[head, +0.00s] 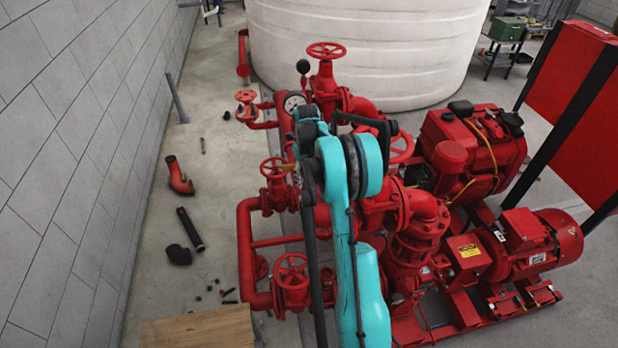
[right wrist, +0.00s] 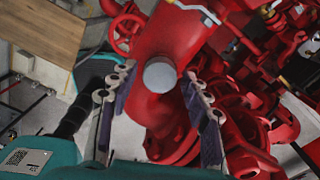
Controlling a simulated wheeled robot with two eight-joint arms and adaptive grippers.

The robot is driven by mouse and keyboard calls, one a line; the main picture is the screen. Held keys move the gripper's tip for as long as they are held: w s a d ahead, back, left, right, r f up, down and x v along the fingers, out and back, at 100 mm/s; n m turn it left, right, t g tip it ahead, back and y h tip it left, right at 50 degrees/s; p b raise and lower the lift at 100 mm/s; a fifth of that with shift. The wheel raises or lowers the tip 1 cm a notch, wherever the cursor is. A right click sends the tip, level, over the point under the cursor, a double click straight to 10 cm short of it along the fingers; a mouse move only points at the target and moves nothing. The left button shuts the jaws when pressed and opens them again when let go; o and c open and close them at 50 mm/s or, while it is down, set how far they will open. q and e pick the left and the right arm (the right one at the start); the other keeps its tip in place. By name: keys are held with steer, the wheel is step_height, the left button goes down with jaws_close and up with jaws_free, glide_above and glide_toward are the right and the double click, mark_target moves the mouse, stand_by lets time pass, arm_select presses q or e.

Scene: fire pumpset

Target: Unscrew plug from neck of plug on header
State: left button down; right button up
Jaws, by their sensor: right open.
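In the right wrist view, a plain grey round face, which looks like the plug (right wrist: 160,74), sits at the end of a thick red pipe, the header (right wrist: 172,35). My right gripper (right wrist: 158,76) is open, with one finger on each side of the grey face. I cannot tell whether either finger touches it. In the head view, my teal arm crosses the middle of the red pumpset and blocks the view of the plug. My left gripper does not show.
Red handwheel valves (head: 291,270) and pipes crowd around the arm. A red motor (head: 540,243) stands at right, and a white tank (head: 370,50) behind. Loose pipe pieces (head: 180,176) lie on the floor by the grey wall. A wooden top (head: 205,330) is at the lower left.

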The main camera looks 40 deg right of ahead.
jaws_close()
steer(key=n+b, duration=0.1)
steer(key=n, duration=0.2)
steer(key=shift+f+n, duration=0.1)
steer(key=shift+n, duration=0.8)
steer(key=n+b, duration=0.1)
steer(key=n, duration=0.1)
steer(key=shift+n, duration=0.3)
steer(key=shift+n+b, duration=0.3)
steer(key=shift+n, duration=0.6)
